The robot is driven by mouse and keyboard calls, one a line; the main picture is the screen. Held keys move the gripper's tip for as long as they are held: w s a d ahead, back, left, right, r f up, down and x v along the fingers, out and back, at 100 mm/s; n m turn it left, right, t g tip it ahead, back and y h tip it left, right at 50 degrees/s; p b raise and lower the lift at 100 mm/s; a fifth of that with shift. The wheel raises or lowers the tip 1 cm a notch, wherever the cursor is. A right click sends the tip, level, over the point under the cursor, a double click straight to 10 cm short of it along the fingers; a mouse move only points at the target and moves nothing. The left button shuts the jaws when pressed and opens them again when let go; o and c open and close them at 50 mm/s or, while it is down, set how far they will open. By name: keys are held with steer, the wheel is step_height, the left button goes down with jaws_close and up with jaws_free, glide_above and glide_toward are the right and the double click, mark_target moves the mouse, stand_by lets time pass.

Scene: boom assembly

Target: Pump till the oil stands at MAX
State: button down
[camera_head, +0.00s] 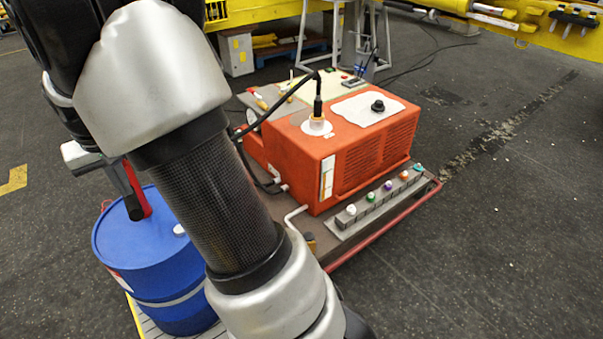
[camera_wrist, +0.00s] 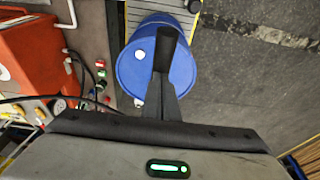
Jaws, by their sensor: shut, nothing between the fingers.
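The orange-red power unit (camera_head: 375,150) stands on a low cart, and part of it shows in the wrist view (camera_wrist: 25,55). A pale upright strip, which looks like the oil gauge (camera_head: 327,180), is on its front corner; the level is too small to read. A black hose enters a white fitting (camera_head: 316,126) on its top. The blue drum (camera_head: 150,285) stands at lower left; it also shows in the wrist view (camera_wrist: 183,72). My gripper (camera_head: 138,212) is shut and empty, over the drum in the picture. A red strip shows beside its dark finger. No pump handle is clearly visible.
A panel of coloured knobs (camera_head: 380,197) runs along the cart's front. Yellow steelwork (camera_head: 265,12) crosses the back. My arm covers the area between drum and unit. The dark floor (camera_head: 510,200) at the right is clear.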

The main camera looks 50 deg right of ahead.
step_height(320, 180, up, 10)
steer(key=p, duration=0.5)
steer(key=shift+f+p, duration=0.2)
steer(key=shift+p, duration=0.2)
